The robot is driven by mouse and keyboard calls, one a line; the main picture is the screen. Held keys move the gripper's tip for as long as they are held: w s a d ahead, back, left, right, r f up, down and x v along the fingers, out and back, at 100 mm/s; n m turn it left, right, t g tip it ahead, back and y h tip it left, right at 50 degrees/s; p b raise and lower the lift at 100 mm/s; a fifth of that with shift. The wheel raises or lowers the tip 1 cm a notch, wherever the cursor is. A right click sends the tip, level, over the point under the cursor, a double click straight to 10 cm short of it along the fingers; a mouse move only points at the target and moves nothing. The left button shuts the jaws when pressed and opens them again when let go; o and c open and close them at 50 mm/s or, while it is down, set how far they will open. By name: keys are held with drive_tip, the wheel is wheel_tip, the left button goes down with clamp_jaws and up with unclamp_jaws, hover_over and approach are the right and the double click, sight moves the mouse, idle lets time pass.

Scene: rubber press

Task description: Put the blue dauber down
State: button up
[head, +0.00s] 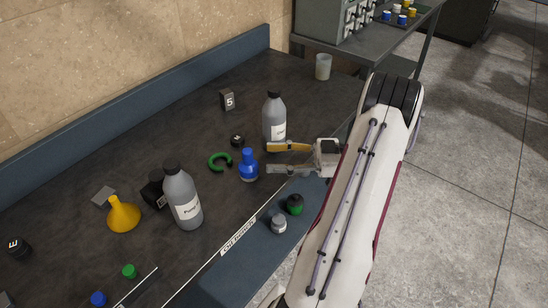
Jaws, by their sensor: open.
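The blue dauber (249,166) stands upright on the dark bench top, near the bench's front edge. It looks like a small blue bottle with a narrower top. My gripper (268,158) comes in from the right with its two fingers spread apart. The fingertips end close to the right side of the dauber. The gap between the fingers looks empty. I cannot tell whether a fingertip touches the dauber.
A green ring (219,162) and a small black piece (237,140) lie close by. Grey bottles stand behind my gripper (274,120) and to the left (182,198). Two small jars (279,224) (295,204) sit at the front.

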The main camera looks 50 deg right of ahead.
sight(248, 161)
idle(0.3)
drive_tip(key=g, duration=0.1)
drive_tip(key=r+g+h, duration=0.1)
drive_tip(key=w+r+g+h, duration=0.1)
drive_tip(key=shift+a+r, duration=0.25)
drive_tip(key=shift+a, duration=0.15)
drive_tip(key=shift+s+d+f+h, duration=0.15)
drive_tip(key=shift+d+f+h, duration=0.1)
drive_tip(key=shift+f+h, duration=0.35)
drive_tip(key=shift+f, duration=0.1)
drive_tip(key=shift+x, duration=1.3)
drive_tip(key=shift+x, duration=2.6)
